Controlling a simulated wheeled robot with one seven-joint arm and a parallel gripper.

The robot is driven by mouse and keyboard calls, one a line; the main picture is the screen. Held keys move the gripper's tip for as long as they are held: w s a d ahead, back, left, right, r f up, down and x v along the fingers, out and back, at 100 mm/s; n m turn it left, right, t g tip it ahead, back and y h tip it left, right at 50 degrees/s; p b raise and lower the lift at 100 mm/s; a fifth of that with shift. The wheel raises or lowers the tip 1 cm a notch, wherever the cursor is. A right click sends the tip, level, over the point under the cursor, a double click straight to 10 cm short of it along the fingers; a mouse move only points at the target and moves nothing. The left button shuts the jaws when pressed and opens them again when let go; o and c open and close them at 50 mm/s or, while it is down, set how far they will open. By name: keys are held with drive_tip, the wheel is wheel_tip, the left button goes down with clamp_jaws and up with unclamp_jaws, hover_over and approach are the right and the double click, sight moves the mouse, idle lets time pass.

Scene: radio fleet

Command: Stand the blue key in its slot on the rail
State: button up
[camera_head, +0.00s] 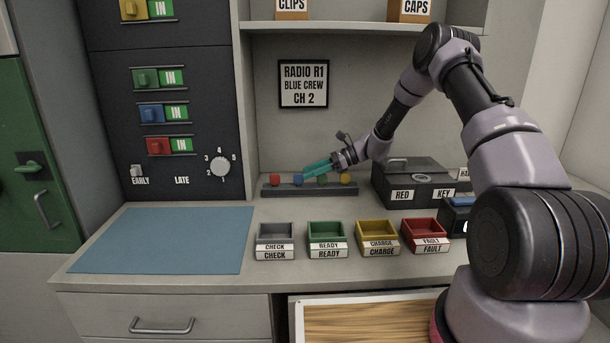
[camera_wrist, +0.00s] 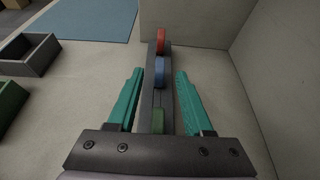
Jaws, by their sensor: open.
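The dark rail (camera_head: 335,190) lies along the back of the counter and carries a row of round coloured keys. The blue key (camera_head: 298,179) stands on the rail between the red and green ones; it also shows in the wrist view (camera_wrist: 160,72) and looks upright there. My gripper (camera_head: 308,171) reaches in from the right above the rail. In the wrist view my gripper (camera_wrist: 159,72) has its teal fingers spread apart, one on each side of the blue key, with visible gaps and nothing held. The base of the blue key is hard to make out.
A red key (camera_head: 275,180), a green key (camera_head: 322,180) and a yellow key (camera_head: 345,178) stand close by on the rail. A dark box labelled RED KEY (camera_head: 405,170) is to the right. Several small trays line the front, including the green one (camera_head: 326,229). The blue mat (camera_head: 160,240) is clear.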

drive_tip(key=v, duration=0.8)
drive_tip(key=shift+d, duration=0.15)
drive_tip(key=s+d+r+n+t+h, duration=0.1)
drive_tip(key=s+d+r+n+h, duration=0.2)
drive_tip(key=s+r, duration=0.65)
drive_tip(key=s+r+n+h, duration=0.45)
drive_tip(key=s+r, duration=0.25)
drive_tip(key=r, duration=0.5)
drive_tip(key=s+d+r+n+t+h, duration=0.2)
drive_tip(key=s+d+r+n+t, duration=0.1)
drive_tip(key=s, duration=0.8)
drive_tip(key=s+d+r+n+t+h, duration=0.2)
drive_tip(key=s+d+r+n+t, duration=0.1)
drive_tip(key=s, duration=0.8)
drive_tip(key=shift+d+r, duration=0.75)
drive_tip(key=shift+d, duration=0.3)
